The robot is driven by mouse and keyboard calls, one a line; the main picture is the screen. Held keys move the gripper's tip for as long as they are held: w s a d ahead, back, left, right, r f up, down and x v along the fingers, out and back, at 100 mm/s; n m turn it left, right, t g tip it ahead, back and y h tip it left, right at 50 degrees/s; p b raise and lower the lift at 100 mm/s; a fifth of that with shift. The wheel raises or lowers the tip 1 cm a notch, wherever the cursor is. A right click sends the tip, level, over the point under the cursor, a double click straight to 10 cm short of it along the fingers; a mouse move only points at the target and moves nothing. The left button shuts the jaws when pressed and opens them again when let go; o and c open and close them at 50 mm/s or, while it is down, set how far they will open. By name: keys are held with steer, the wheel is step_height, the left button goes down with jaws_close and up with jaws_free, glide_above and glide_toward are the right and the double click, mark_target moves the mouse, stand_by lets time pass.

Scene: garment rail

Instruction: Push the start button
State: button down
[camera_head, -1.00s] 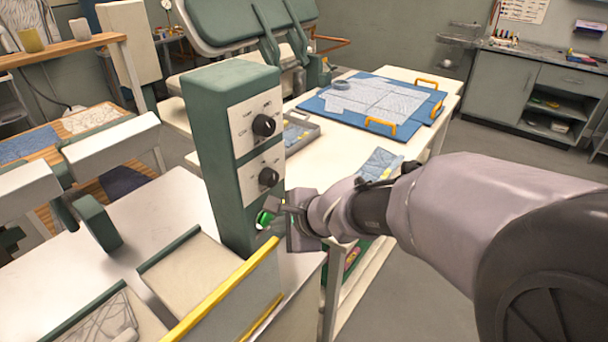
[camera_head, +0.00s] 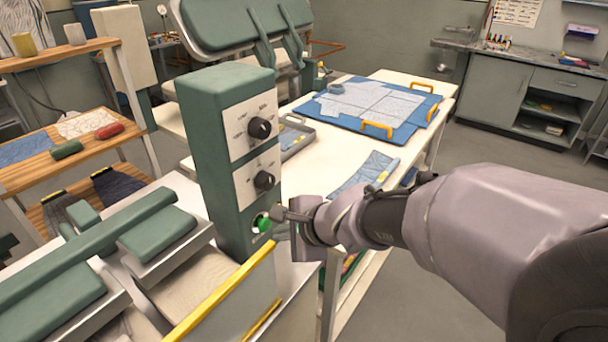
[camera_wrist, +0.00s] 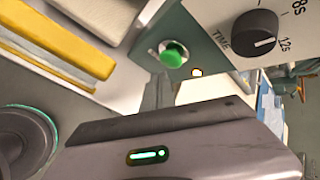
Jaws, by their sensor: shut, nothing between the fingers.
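The green start button (camera_head: 263,223) sits low on the front of the dark green control column (camera_head: 220,150). The wrist view shows the round button (camera_wrist: 173,55) in full, with a small lit lamp (camera_wrist: 196,72) beside it. My gripper (camera_head: 277,214) is shut and empty, its tip just right of the button in the head view. In the wrist view the gripper's fingers (camera_wrist: 158,92) point toward the panel below the button. I cannot tell whether the tip touches it.
Two black knobs (camera_head: 260,128) are above the button; the wrist view shows the TIME knob (camera_wrist: 255,33). A press with green pads (camera_head: 75,245) and a yellow-edged guard (camera_head: 222,290) stand left. A table with a blue board (camera_head: 375,105) lies behind.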

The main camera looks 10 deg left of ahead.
steer(key=shift+s+d+b, duration=0.2)
steer(key=shift+s+d, duration=0.1)
steer(key=shift+d, duration=0.5)
steer(key=shift+s+d+b, duration=0.25)
steer(key=shift+s+d, duration=0.1)
steer(key=shift+d, duration=0.4)
steer(key=shift+s+d+b, duration=0.2)
steer(key=shift+s+d, duration=0.1)
steer(key=shift+d, duration=0.5)
